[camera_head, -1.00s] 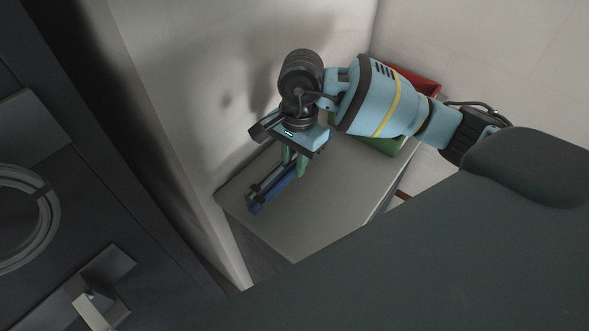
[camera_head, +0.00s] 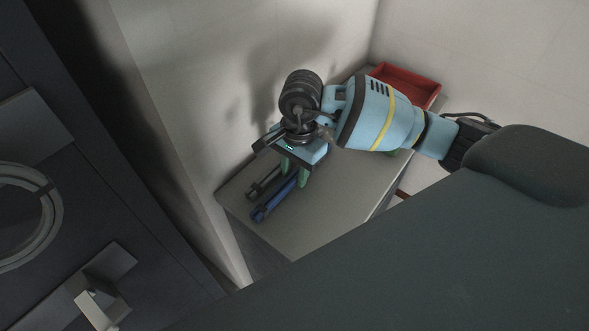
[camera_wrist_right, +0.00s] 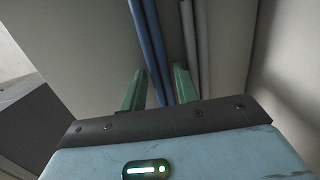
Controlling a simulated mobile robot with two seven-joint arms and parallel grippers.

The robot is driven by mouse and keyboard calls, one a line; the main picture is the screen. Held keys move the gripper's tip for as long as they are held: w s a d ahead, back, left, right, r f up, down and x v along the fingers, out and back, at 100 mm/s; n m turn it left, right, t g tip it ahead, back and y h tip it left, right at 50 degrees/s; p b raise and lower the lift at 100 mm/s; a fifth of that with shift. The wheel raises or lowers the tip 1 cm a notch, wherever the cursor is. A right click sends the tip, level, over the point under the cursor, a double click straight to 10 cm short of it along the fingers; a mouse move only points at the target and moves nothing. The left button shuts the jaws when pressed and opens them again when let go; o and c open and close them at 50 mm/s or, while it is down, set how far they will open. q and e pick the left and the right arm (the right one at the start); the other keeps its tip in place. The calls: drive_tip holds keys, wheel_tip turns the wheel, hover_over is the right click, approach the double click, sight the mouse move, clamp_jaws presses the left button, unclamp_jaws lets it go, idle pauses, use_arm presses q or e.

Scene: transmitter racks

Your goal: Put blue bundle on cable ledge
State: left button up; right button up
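The blue bundle (camera_head: 275,204) lies on the pale bench top, beside a grey bundle. In the right wrist view, the blue bundle (camera_wrist_right: 152,48) runs lengthwise between my right gripper's two green fingers. My right gripper (camera_head: 294,172) points down over it. Its fingers (camera_wrist_right: 160,90) stand apart, one on each side of the bundle, with a visible gap at the left finger; the bundle runs close to the right finger. I cannot pick out a cable ledge for certain. My left gripper is not in view.
The grey bundle (camera_head: 264,184) lies close along the wall side. The bench top (camera_head: 335,205) is clear at the front. A red tray (camera_head: 408,84) stands at the far end, a green bin mostly hidden by my arm. A dark cabinet (camera_head: 95,190) stands at left.

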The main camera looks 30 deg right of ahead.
drive_tip(key=shift+r, duration=0.1)
drive_tip(key=shift+r, duration=0.25)
drive_tip(key=r, duration=0.7)
drive_tip(key=d+r, duration=0.1)
drive_tip(key=r, duration=0.3)
drive_tip(key=shift+w+r, duration=0.2)
drive_tip(key=shift+r, duration=0.1)
drive_tip(key=shift+o, duration=0.2)
